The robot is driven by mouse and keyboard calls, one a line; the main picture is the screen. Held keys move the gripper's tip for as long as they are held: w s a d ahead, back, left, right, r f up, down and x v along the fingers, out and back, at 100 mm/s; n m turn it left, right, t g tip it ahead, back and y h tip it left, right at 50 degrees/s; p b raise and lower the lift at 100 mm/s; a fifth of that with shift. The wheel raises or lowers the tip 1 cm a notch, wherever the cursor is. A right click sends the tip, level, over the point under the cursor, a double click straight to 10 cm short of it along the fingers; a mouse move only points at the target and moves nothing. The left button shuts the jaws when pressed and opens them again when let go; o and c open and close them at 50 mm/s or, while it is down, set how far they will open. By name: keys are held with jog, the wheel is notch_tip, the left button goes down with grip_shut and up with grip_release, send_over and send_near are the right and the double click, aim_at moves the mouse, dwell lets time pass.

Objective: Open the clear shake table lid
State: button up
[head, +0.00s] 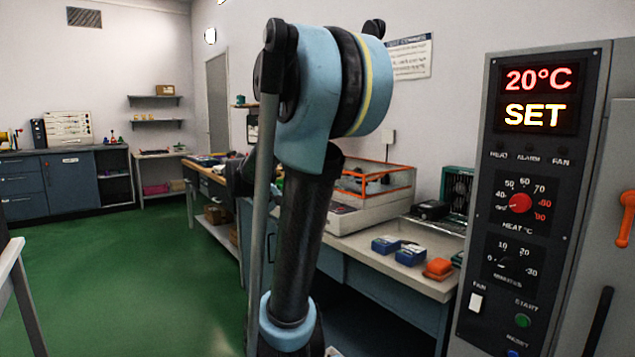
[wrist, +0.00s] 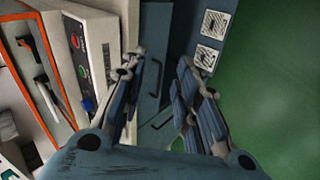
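The clear lid with orange edges (head: 393,170) sits on the white shake table (head: 350,218) on the bench, partly hidden behind my arm in the head view. It looks lowered, though the arm covers its left part. In the wrist view an orange edge of the lid (wrist: 45,57) runs along the far left, with a dark handle beside it. The shake table's front panel (wrist: 76,50), with red, green and blue buttons, lies right of that edge. My gripper (wrist: 160,72) is open and empty, its fingers right of the panel and apart from the lid.
Blue boxes (head: 410,254) and an orange item (head: 438,268) lie on the bench (head: 385,240) to the right. A control cabinet (head: 530,200) stands close on the right. Drawers (wrist: 155,50) show between my fingers. Green floor (head: 120,280) is open at left.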

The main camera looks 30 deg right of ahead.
jog(key=w+d+r+h, duration=0.2)
jog(key=w+d+r, duration=0.1)
jog(key=w, duration=0.5)
jog(key=w+d+r+n+h, duration=0.1)
jog(key=w+d+r+h, duration=0.2)
jog(key=w, duration=0.4)
jog(key=w+d+r+h, duration=0.2)
jog(key=w+r, duration=0.2)
jog(key=w, duration=0.4)
jog(key=shift+t, duration=0.3)
jog(key=x, duration=1.1)
jog(key=r+x, duration=0.1)
jog(key=x, duration=0.5)
jog(key=shift+d, duration=0.15)
jog(key=shift+c, duration=0.6)
grip_shut()
